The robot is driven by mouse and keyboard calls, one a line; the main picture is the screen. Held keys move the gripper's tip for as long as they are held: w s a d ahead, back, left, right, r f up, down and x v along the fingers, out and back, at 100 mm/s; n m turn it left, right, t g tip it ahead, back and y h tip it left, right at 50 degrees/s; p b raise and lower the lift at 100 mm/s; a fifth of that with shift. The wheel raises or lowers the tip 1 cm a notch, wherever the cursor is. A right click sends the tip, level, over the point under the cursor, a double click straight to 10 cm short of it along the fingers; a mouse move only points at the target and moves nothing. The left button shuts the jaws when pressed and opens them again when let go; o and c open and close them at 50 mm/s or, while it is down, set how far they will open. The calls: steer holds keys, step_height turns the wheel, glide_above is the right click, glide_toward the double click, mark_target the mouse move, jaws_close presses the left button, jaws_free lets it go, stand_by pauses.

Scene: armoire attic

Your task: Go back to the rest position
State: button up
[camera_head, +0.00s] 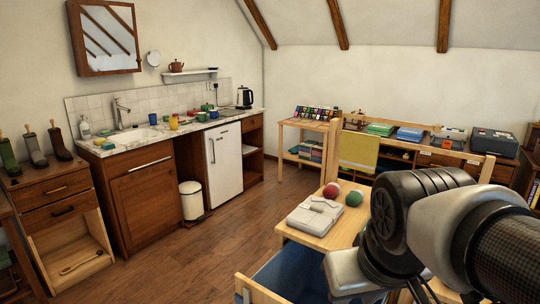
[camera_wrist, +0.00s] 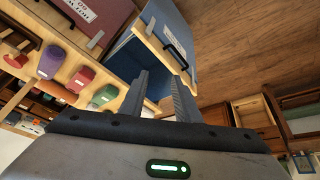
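My gripper (camera_wrist: 160,75) shows in the wrist view with its two fingers apart and nothing visible between them. In the head view my arm fills the lower right foreground, over the near side of a light wooden table (camera_head: 292,234); I cannot make out the fingertips there. Beyond the fingers in the wrist view is a blue surface (camera_wrist: 128,58) beside a blue-grey panel (camera_wrist: 176,35) with a dark handle.
On the table are a grey-white object (camera_head: 315,214), a red ball (camera_head: 331,190) and a green ball (camera_head: 354,198). A blue-seated chair (camera_head: 285,272) stands near me. A counter (camera_head: 150,140) and white fridge (camera_head: 224,160) line the left wall. The middle floor (camera_head: 240,235) is clear.

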step_height(320, 180, up, 20)
steer(key=s+m+p, duration=0.1)
steer(key=s+p, duration=0.1)
steer(key=p, duration=1.7)
steer(key=shift+s+d+t, duration=0.25)
steer(key=shift+d+t, duration=0.05)
steer(key=shift+d, duration=0.05)
